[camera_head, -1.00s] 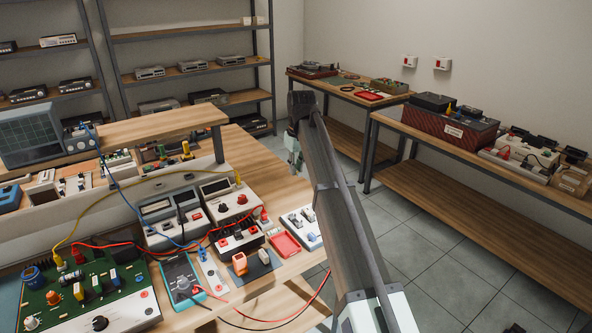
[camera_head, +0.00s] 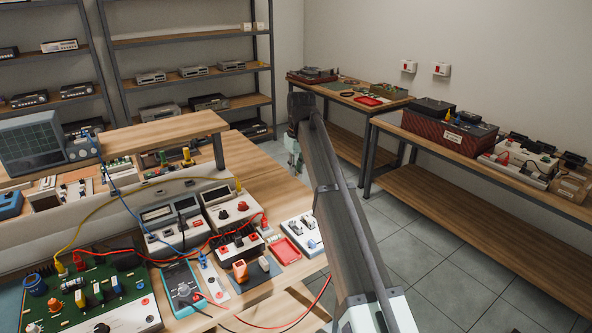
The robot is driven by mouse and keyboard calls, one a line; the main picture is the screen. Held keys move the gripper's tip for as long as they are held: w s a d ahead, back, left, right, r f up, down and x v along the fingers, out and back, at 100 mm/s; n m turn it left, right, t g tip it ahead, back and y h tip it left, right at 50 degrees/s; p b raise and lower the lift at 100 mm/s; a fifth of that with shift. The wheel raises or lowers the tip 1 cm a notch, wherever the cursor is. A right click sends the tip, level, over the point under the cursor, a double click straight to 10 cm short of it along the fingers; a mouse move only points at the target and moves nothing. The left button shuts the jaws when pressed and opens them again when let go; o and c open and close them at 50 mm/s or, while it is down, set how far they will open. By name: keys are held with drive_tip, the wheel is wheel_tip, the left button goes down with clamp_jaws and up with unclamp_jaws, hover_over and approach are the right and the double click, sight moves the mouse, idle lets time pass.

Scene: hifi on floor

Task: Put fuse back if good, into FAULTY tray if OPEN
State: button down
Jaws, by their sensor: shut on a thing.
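My arm rises from the bottom right, and its far end bends down behind the upper link. The fingers of my gripper are hidden, so I cannot see what they hold. No fuse can be made out. A small red tray (camera_head: 286,251) lies on the near workbench, and another red tray (camera_head: 369,100) lies on the far table. I cannot read a FAULTY label on either. A teal multimeter (camera_head: 181,288) with red and black leads lies near the bench front. A white block with dark levers or clips (camera_head: 302,234) sits right of the near red tray.
A green circuit board (camera_head: 85,290) and bench instruments (camera_head: 230,208) crowd the near workbench (camera_head: 262,178), with loose leads across them. A side bench (camera_head: 470,150) with boxes stands along the right wall. Tiled floor (camera_head: 440,255) is open between the benches.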

drive_tip(key=shift+r+p, duration=1.45)
drive_tip(key=shift+r, duration=1.15)
drive_tip(key=shift+f, duration=0.1)
